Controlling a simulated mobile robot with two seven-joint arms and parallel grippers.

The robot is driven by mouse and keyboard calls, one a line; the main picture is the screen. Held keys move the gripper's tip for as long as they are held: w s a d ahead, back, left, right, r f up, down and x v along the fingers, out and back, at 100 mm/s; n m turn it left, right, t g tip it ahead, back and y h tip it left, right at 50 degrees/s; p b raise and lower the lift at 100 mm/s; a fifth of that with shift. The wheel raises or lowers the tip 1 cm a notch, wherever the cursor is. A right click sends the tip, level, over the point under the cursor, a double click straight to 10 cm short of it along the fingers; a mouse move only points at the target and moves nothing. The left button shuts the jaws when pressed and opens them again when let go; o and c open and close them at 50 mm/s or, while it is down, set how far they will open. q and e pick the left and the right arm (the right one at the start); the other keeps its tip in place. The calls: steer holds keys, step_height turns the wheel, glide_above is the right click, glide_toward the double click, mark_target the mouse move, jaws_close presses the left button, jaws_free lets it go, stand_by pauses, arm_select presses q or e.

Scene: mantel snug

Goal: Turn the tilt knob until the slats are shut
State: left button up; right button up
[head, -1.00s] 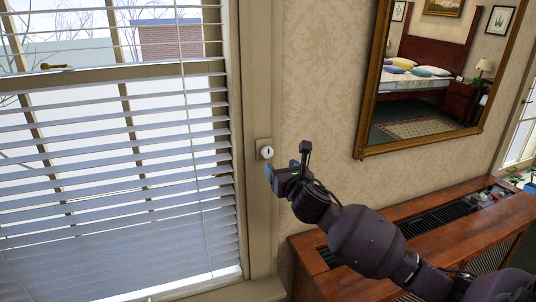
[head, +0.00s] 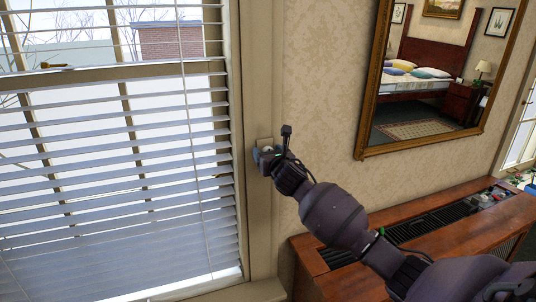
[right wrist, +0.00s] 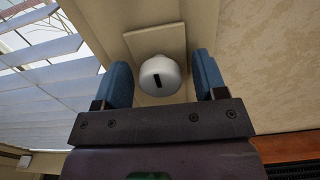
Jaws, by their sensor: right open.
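In the head view my right gripper (head: 267,156) is at the plate and mostly hides the knob. The gripper is open. The blind's slats (head: 110,170) are tilted, with bright gaps between them, so they are partly open. My left gripper is not in view.
A wooden cabinet (head: 345,280) with a dark grille top stands below my right arm. A gilt-framed mirror (head: 367,105) hangs on the patterned wall to the right. The wall between the window frame and mirror is clear.

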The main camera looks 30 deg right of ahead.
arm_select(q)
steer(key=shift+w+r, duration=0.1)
arm_select(e)
steer(key=c, duration=0.9)
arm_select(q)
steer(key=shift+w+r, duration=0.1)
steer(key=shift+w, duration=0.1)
